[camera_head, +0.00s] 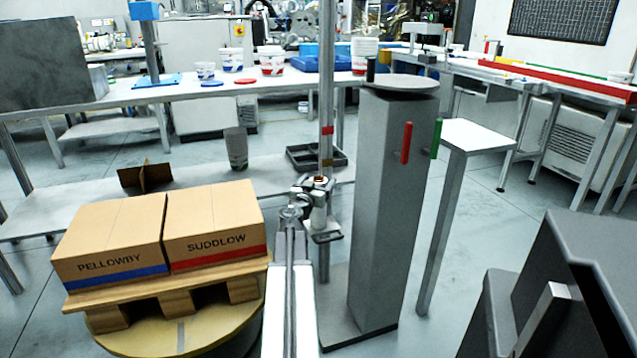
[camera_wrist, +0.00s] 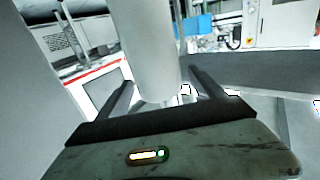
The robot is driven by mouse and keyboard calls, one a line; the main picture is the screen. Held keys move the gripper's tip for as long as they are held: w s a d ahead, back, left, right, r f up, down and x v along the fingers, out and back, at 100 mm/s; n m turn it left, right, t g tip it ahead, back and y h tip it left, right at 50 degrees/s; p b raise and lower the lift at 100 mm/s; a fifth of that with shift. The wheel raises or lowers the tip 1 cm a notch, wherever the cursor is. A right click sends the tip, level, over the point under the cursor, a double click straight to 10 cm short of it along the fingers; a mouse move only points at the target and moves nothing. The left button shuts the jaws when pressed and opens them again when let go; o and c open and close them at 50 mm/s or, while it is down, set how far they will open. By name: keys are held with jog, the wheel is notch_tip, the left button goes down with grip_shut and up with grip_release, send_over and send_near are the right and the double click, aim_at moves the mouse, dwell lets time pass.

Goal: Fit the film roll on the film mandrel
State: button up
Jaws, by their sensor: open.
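A white cylinder that looks like the film roll (camera_wrist: 150,45) stands between my gripper's fingers in the wrist view. In the head view the roll (camera_head: 319,214) is small, upright and partly covered by my gripper (camera_head: 308,190). It is at a dark plate (camera_head: 328,237) low on the grey mast. My gripper (camera_wrist: 163,88) is open, with one finger on each side of the roll. I cannot tell whether either finger touches it. I cannot make out the film mandrel, nor whether the roll sits around it.
Left of the mast, a pallet (camera_head: 180,292) with two cartons stands on a round turntable (camera_head: 180,338). Right of it stands a grey column (camera_head: 385,220) with red and green handles. A low bench (camera_head: 70,215) runs behind. Open floor (camera_head: 470,260) shows at right.

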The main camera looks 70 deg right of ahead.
jog(key=a, duration=0.7)
jog(key=shift+a, duration=0.4)
jog(key=shift+s, duration=0.1)
